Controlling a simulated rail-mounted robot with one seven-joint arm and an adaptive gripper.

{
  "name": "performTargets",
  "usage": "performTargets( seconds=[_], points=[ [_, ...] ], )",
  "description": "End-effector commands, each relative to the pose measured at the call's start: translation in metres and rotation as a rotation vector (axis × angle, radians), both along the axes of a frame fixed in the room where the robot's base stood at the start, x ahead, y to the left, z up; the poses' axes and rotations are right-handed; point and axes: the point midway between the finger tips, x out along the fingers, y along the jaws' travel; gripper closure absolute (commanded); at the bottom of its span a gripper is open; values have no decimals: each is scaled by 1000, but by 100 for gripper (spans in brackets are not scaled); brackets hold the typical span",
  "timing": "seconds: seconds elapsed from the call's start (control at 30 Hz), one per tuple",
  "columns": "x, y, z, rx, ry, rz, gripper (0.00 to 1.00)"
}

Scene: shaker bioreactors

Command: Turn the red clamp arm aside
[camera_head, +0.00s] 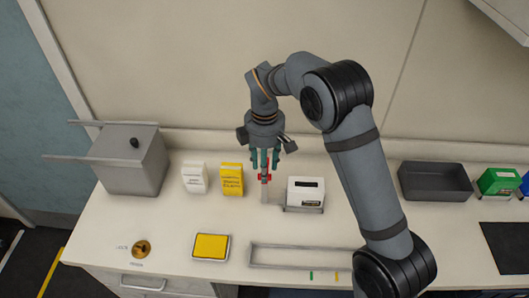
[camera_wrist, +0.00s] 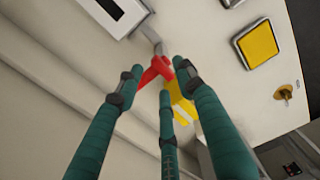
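The red clamp arm (camera_wrist: 155,70) shows between my fingertips in the wrist view, with a grey metal post or bar (camera_wrist: 151,38) beside it. In the head view the red clamp arm (camera_head: 265,177) is a small red patch at the top of the grey post (camera_head: 265,194). My gripper (camera_head: 265,168) points down over it. In the wrist view the teal fingers of my gripper (camera_wrist: 160,76) are spread around the red part. Whether any finger touches it I cannot tell.
A white device with a dark display (camera_head: 305,193) stands just right of the post. Yellow (camera_head: 231,179) and white (camera_head: 194,178) boxes stand left, near a grey box (camera_head: 134,165). A yellow-topped plate (camera_head: 211,246) and a long empty frame (camera_head: 305,257) lie in front.

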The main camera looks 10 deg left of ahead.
Motion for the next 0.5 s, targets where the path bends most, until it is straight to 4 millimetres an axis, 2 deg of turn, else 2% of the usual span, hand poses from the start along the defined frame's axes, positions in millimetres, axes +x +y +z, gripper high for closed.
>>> performTargets(
  seconds=[0.3, 0.5],
  points=[
    [1, 1, 68, 4, -5, 1, 62],
    [1, 1, 95, 1, -3, 2, 62]
  ],
)
